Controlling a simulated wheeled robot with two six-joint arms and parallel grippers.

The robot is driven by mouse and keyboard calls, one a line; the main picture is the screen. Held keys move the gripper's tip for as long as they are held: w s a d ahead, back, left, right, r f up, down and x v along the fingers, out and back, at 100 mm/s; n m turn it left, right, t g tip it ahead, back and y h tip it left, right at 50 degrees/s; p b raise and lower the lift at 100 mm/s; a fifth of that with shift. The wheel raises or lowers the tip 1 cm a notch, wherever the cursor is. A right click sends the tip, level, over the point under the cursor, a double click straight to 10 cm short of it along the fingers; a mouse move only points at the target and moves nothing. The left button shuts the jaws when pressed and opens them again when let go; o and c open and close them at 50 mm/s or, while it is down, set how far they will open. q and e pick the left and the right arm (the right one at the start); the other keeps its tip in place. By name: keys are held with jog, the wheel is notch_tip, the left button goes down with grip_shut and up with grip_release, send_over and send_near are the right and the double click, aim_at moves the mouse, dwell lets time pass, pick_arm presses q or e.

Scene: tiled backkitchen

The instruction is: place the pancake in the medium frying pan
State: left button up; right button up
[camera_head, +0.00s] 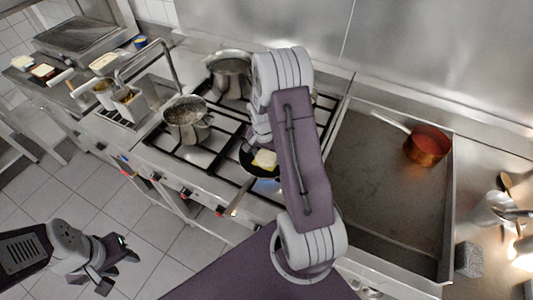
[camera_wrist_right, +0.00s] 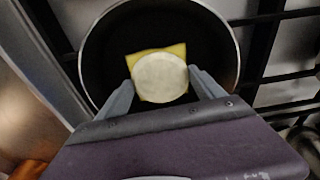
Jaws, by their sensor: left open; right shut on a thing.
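A pale round pancake (camera_wrist_right: 160,77) lies between the fingers of my right gripper (camera_wrist_right: 162,82) in the right wrist view. A yellow square piece (camera_wrist_right: 178,50) shows behind it. Both are over the dark inside of a black frying pan (camera_wrist_right: 110,48); I cannot tell whether they touch its bottom. In the head view the pan (camera_head: 262,171) is on the stove, partly hidden by my right arm, with the pale pancake (camera_head: 265,158) over it. My right gripper is shut on the pancake. My left gripper (camera_head: 112,262) is open and empty above the floor at the lower left.
Two steel pots, one nearer (camera_head: 186,112) and one farther (camera_head: 230,66), stand on the black burner grates (camera_head: 165,143). A copper pan (camera_head: 428,145) sits on the large flat griddle (camera_head: 375,180) at right. The griddle's middle is clear. Fryer baskets (camera_head: 128,97) stand left of the stove.

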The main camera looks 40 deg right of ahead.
aim_at(265, 160)
jog(key=shift+f, duration=0.15)
jog(key=o, duration=1.4)
jog(key=shift+c, duration=0.2)
jog(key=shift+r, duration=0.7)
notch_tip(265, 160, up, 11)
jog(key=a, duration=0.1)
jog(key=s+a+f+n+y, duration=0.1)
jog(key=s+a+f+n, duration=0.1)
jog(key=s+a+n, duration=0.9)
jog(key=a, duration=0.4)
jog(key=shift+s+f+n+t+b, duration=0.3)
jog(key=shift+s+f+n+b, duration=0.05)
jog(key=shift+n+b, duration=0.05)
